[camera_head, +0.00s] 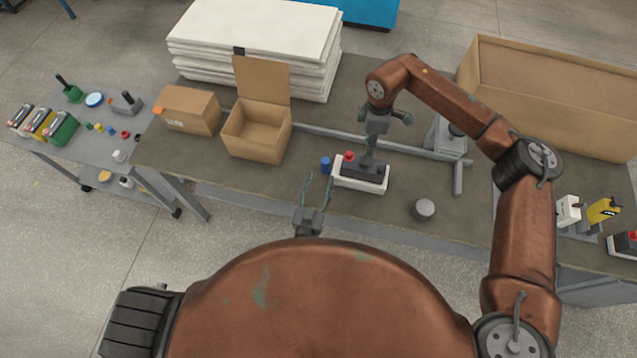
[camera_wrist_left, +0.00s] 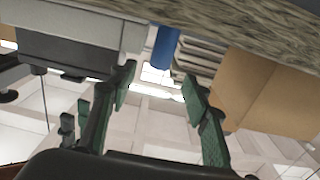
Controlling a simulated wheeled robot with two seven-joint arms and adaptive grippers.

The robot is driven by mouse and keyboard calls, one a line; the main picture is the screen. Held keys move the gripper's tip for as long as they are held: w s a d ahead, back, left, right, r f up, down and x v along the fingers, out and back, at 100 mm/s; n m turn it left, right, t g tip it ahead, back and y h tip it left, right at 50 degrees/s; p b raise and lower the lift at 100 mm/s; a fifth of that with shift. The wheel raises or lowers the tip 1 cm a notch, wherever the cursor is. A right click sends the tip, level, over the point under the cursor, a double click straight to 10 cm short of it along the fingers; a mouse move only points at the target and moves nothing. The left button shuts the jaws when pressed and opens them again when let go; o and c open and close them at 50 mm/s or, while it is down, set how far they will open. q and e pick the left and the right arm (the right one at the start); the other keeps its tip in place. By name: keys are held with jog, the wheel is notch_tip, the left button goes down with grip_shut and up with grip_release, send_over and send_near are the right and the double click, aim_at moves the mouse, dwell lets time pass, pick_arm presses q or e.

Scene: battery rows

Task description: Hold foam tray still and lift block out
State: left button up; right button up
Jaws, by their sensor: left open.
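The white foam tray (camera_head: 345,180) lies near the front edge of the table, with the dark grey block (camera_head: 372,174) in it. The block has a red cap and an upright grey post on top. My right gripper (camera_head: 370,142) is above the block at the post; whether its fingers are shut on it is unclear. My left gripper (camera_head: 318,185) is open and empty, in front of the tray's left side and apart from it. In the left wrist view its fingers (camera_wrist_left: 157,86) are spread, with the tray (camera_wrist_left: 134,35) and block (camera_wrist_left: 65,50) beyond at upper left.
A blue cylinder (camera_head: 325,165) stands just left of the tray. An open cardboard box (camera_head: 254,142) is farther left, and a white stack (camera_head: 255,35) behind. A grey round piece (camera_head: 424,208) and a grey stand (camera_head: 447,138) are at right. The table's front left is clear.

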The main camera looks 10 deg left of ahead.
aim_at(324, 166)
pick_arm(q)
jog(key=w, duration=0.6)
jog(key=shift+w+d, duration=0.35)
jog(key=shift+c, duration=0.2)
grip_shut()
dwell(0.9)
